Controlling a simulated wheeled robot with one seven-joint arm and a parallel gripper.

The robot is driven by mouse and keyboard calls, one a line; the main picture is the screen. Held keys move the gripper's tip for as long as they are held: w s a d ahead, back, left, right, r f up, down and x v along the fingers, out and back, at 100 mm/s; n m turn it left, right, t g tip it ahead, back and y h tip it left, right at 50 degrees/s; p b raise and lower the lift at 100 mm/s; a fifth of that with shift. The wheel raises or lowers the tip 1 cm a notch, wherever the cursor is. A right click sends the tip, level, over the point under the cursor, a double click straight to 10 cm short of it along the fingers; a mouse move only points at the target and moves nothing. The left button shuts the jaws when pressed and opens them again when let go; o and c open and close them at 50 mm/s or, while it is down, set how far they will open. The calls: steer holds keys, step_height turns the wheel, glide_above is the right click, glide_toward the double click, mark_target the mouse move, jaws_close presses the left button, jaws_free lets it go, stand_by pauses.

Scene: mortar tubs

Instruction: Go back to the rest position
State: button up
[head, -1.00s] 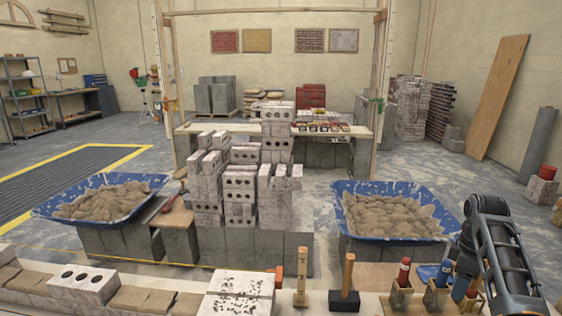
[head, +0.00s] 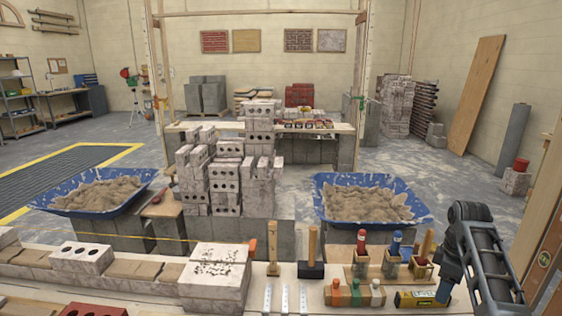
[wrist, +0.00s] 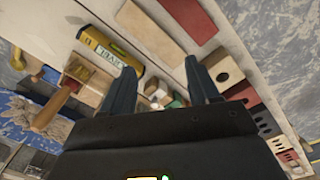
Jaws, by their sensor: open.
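My arm (head: 484,262) reaches in at the right edge of the head view, bent over the right end of the front bench. My gripper (wrist: 161,74) shows in the wrist view with its two dark fingers spread apart. Nothing is held between them. Beyond the fingers are the bench top, a yellow spirit level (wrist: 108,58) and a reddish board (wrist: 189,18). The fingertips appear apart from these things. In the head view I cannot make out the fingers.
Two blue mortar tubs, left (head: 83,210) and right (head: 414,204), stand on grey blocks beyond the bench. Stacked bricks (head: 225,172) rise between them. The bench holds a mallet (head: 312,269), bottles (head: 354,297), tools in wooden holders (head: 391,265) and a yellow level (head: 414,299).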

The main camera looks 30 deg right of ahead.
steer(key=s+a+f+m+t+h, duration=0.1)
steer(key=a+f+t, duration=0.1)
steer(key=a+f, duration=0.65)
steer(key=s+a+f+t+h, duration=0.15)
steer(key=a+f, duration=0.35)
steer(key=a, duration=0.7)
steer(key=s+a+r+m+t, duration=0.2)
steer(key=s+a+t, duration=0.2)
steer(key=s+a, duration=0.65)
steer(key=s+a+r+t+y, duration=0.1)
steer(key=s+a+r+t, duration=0.1)
steer(key=s+r, duration=0.3)
steer(key=s+a+r+m+t, duration=0.1)
steer(key=s+a+r+t, duration=0.2)
steer(key=r, duration=0.8)
steer(key=s+a+r+t+y, duration=0.1)
steer(key=s+a+r+t, duration=0.1)
steer(key=s+a+r, duration=0.3)
steer(key=s+r, duration=0.3)
steer(key=shift+a+y, duration=0.35)
steer(key=shift+a, duration=0.05)
